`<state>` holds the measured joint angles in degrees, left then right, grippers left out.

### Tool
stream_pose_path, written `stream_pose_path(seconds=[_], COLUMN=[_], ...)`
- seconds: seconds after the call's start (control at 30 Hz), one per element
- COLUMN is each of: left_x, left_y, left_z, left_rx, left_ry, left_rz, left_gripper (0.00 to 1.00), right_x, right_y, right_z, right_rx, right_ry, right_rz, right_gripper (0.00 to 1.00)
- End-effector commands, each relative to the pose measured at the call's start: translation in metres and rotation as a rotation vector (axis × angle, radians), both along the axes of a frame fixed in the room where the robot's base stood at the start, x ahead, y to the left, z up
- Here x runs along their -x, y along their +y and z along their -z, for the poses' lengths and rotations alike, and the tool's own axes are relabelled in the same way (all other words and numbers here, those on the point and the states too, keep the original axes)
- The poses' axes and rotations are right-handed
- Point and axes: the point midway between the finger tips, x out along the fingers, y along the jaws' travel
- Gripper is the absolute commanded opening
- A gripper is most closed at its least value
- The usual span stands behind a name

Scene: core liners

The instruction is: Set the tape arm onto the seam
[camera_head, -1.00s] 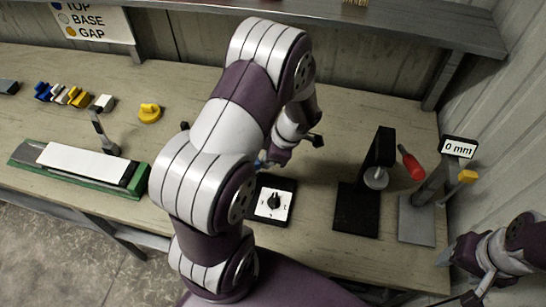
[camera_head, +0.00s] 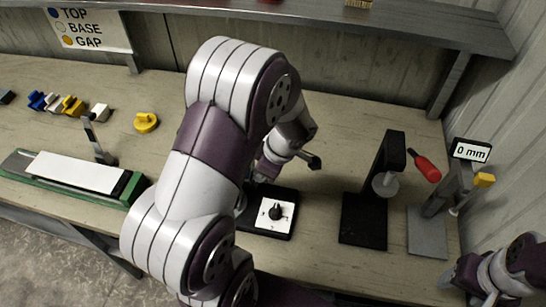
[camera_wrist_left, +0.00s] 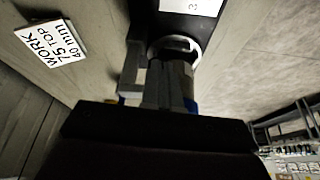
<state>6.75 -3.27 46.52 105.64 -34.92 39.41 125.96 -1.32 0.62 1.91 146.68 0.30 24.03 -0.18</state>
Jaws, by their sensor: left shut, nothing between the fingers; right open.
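A long white piece (camera_head: 75,173) lies in a green-edged tray (camera_head: 132,190) at the left of the bench. A small grey upright arm on a dark foot (camera_head: 97,142) stands behind the tray; I cannot tell for sure that it is the tape arm, and no seam can be made out. My left gripper is mostly hidden behind my own arm in the head view, beside a black dial box (camera_head: 284,194). In the left wrist view my left gripper (camera_wrist_left: 168,75) is shut and empty, close to a dark block with a round opening. My right gripper (camera_head: 450,283) is open at the lower right, away from the bench things.
A black press-like stand (camera_head: 362,225), a red-handled tool (camera_head: 426,168) and a gauge stand reading 0 mm (camera_head: 428,235) stand at the right. A yellow piece (camera_head: 146,122) and several small coloured blocks lie at the back left. A WORK label (camera_wrist_left: 50,42) shows in the wrist view.

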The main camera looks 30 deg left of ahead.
Motion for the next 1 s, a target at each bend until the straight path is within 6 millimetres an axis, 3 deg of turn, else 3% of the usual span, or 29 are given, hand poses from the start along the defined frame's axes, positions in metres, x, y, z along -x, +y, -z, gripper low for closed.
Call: stream_pose_path(seconds=[0.47,0.77,0.83,1.0], left_x=[-0.002,-0.008,-0.008,-0.01], left_y=[-0.003,-0.026,-0.032,-0.041], left_z=[-0.008,-0.067,-0.091,-0.114], left_rx=[-0.002,0.0,0.001,0.0], left_ry=[-0.004,-0.006,-0.001,0.001], left_rz=[0.001,0.002,0.001,0.001], left_gripper=[0.0,0.0,0.0,0.0], right_x=[0.0,0.0,0.0,0.0], right_y=[0.0,0.0,0.0,0.0], right_z=[0.002,0.011,-0.005,-0.025], right_rx=[0.0,0.0,0.0,0.0], right_ry=[0.0,0.0,0.001,-0.001], right_rz=[0.0,0.0,0.0,0.0], right_gripper=[0.62,0.62,0.62,0.62])
